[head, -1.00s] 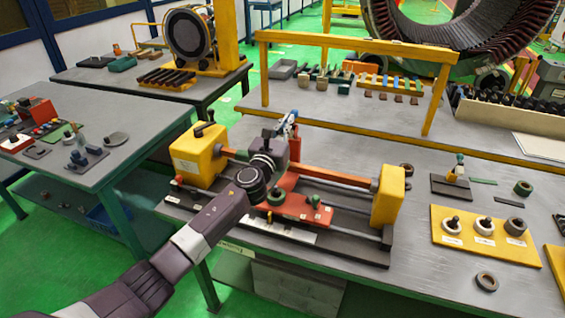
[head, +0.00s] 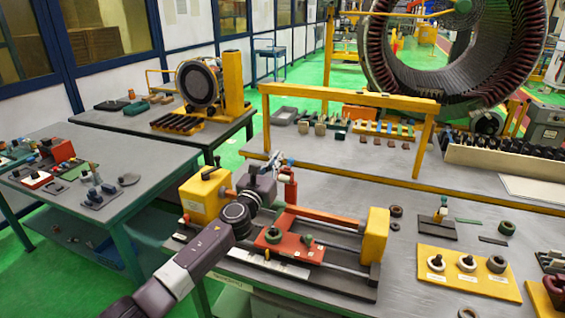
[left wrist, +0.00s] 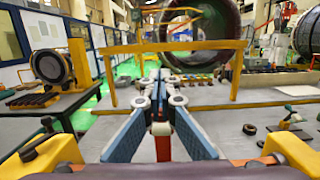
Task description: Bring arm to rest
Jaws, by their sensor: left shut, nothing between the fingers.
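My left arm comes in from the bottom of the head view, and its gripper (head: 273,162) is held above the winding fixture. The fingers are shut and empty; they also show in the left wrist view (left wrist: 160,82), pointing away over the bench. The fixture has yellow end blocks, the right one (head: 375,236) fully clear, an orange bar (head: 325,215) and a red carriage (head: 289,246) on dark rails. My arm hides part of the fixture's left end. My right gripper is in neither view.
A yellow frame (head: 350,92) stands across the back of the bench. A yellow tray (head: 467,272) with round parts lies at the right. A side table (head: 150,185) with small tools stands at the left. A large stator ring (head: 455,50) is behind.

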